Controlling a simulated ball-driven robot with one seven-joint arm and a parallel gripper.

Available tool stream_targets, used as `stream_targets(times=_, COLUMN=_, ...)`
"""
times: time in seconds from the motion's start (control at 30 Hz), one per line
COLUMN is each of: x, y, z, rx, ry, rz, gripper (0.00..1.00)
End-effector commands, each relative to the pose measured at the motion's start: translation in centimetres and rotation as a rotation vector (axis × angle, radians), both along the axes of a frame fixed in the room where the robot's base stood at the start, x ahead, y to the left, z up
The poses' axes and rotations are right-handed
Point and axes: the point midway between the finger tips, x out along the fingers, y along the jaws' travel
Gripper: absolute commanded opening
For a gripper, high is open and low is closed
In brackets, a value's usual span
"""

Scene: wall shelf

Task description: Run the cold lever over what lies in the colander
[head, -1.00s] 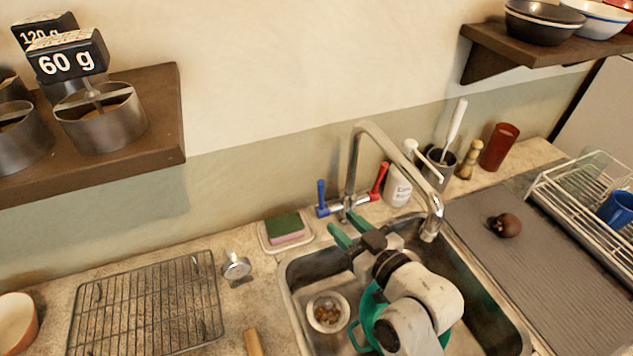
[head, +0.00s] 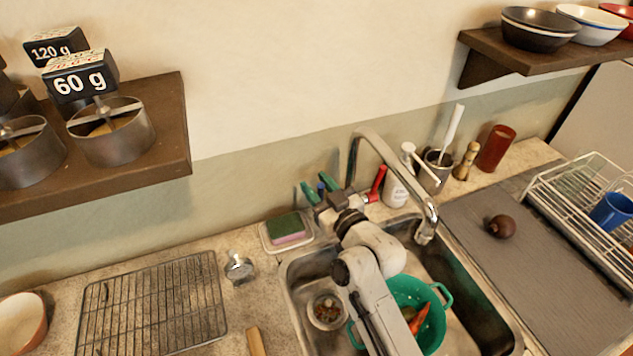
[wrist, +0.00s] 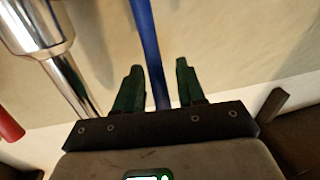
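The blue lever (head: 321,188), the cold one by its colour, stands on the left of the chrome tap (head: 353,165). My gripper (head: 316,188) is at this lever, its green fingers on either side of it. In the wrist view the blue lever (wrist: 147,45) runs between the two fingers (wrist: 158,85), which look open, with a narrow gap at the right finger. Whether the left finger touches it I cannot tell. The green colander (head: 440,318) sits in the sink with orange, carrot-like pieces (head: 420,316) in it; my arm hides its left part. The spout end (head: 426,232) hangs right of the colander's middle.
The red lever (head: 377,184) is just right of my gripper. A soap bottle (head: 397,188) and utensil cup (head: 436,172) stand behind the sink. A sponge (head: 286,226) lies to the left. A small strainer (head: 326,311) sits in the sink (head: 485,300).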

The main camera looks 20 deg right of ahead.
Motion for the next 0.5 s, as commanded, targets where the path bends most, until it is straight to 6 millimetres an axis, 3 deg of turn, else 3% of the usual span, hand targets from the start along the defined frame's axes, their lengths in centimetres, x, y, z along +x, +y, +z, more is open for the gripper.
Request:
stream_targets(times=0.37, x=0.56, y=0.1, z=-0.04, rx=0.0, ry=0.001, rz=0.0, gripper=0.39)
stream_targets(times=0.5, x=0.55, y=0.09, z=-0.04, rx=0.0, ry=0.001, rz=0.0, gripper=0.27)
